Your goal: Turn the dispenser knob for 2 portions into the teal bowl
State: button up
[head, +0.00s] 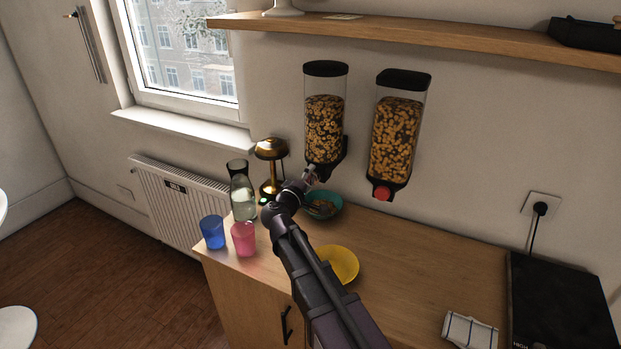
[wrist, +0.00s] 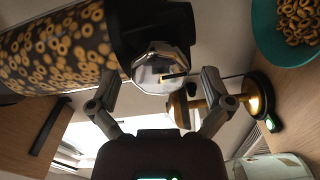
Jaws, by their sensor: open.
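The round dispenser (head: 325,118) with ring cereal hangs on the wall, left of a second one. In the wrist view its clear tube (wrist: 60,45) lies at upper left, and its chrome knob (wrist: 158,62) faces me. My gripper (wrist: 160,78) is open, its fingers on either side of the knob in the picture; I cannot tell whether they touch it. In the head view my gripper (head: 309,177) is at the dispenser's lower front and hides most of the knob. The teal bowl (head: 338,198) stands below on the counter. In the wrist view the bowl (wrist: 262,38) has ring cereal in it.
A second dispenser (head: 396,135) with a red knob hangs at right. A brass lamp (head: 271,150), a glass carafe (head: 243,198), a blue cup (head: 212,232) and a pink cup (head: 244,239) stand left of my arm. A yellow plate (head: 343,262) lies nearer. The counter's right middle is clear.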

jog(key=v, duration=1.1)
jog(key=shift+s, duration=0.2)
jog(key=s+d+f+m+g+p, duration=0.1)
jog(key=s+d+f+m+g, duration=0.1)
jog(key=d, duration=0.6)
jog(key=s+d+f+m+g+y+p, duration=0.1)
jog(key=s+d+f+m+g+p, duration=0.1)
jog(key=d+f+m+g, duration=0.2)
jog(key=s+d+f+m+g+p, duration=0.1)
jog(key=s+d+f+m+g, duration=0.2)
jog(key=d, duration=1)
notch_tip(320, 180, down, 2)
jog(key=shift+d+f+g+p, duration=0.1)
jog(key=shift+g+p, duration=0.05)
jog(key=shift+g, duration=0.95)
jog(key=shift+d+f+g+p, duration=0.1)
jog(key=shift+f+g+p, duration=0.05)
jog(key=shift+g, duration=0.95)
jog(key=s+d+g+y, duration=0.1)
jog(key=s, duration=0.1)
jog(key=s+m+g+y+p, duration=0.1)
jog(key=y, duration=0.1)
jog(key=s+d+f+m+y, duration=0.1)
jog(key=s, duration=0.1)
jog(key=shift+s+d+g+y+p, duration=0.3)
jog(key=shift+g+y, duration=0.1)
jog(key=shift+s+r+m+y, duration=0.1)
jog(key=shift+s+m+y, duration=0.2)
jog(key=shift+s+y, duration=0.2)
